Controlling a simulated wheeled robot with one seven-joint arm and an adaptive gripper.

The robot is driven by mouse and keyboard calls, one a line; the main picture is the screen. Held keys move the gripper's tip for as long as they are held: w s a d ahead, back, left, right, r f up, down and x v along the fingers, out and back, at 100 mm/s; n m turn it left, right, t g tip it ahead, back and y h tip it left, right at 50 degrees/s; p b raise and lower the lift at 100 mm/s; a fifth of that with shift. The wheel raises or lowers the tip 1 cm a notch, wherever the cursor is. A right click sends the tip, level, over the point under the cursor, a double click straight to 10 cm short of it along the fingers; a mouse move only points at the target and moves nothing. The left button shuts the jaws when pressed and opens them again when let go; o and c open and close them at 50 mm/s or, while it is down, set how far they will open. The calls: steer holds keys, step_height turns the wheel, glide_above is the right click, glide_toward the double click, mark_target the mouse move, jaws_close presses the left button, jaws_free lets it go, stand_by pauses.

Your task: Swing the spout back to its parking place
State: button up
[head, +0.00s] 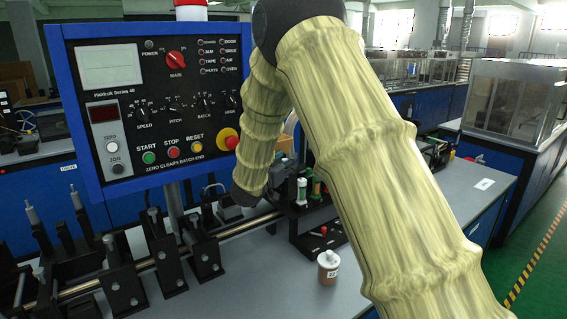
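My arm, in a pale yellow sleeve, reaches across the middle of the head view and bends down in front of the control panel. My gripper (284,173) shows only as a dark grey part between the arm links, beside a small black fixture (312,205) with white and green upright pieces. Its fingertips are hidden, so I cannot tell whether it is open or holds anything. I cannot make out the spout or its parking place for certain; my arm covers part of that area.
A blue-framed control panel (128,178) with knobs and buttons stands at left. Black clamp blocks (122,278) line a rail below it. A small brown cup with a white lid (328,268) stands on the grey bench (262,290).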

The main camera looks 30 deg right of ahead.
steer(key=shift+a, duration=0.15)
steer(key=shift+a, duration=0.1)
steer(key=v, duration=1.1)
steer(key=shift+s+a, duration=0.2)
steer(key=shift+s, duration=0.05)
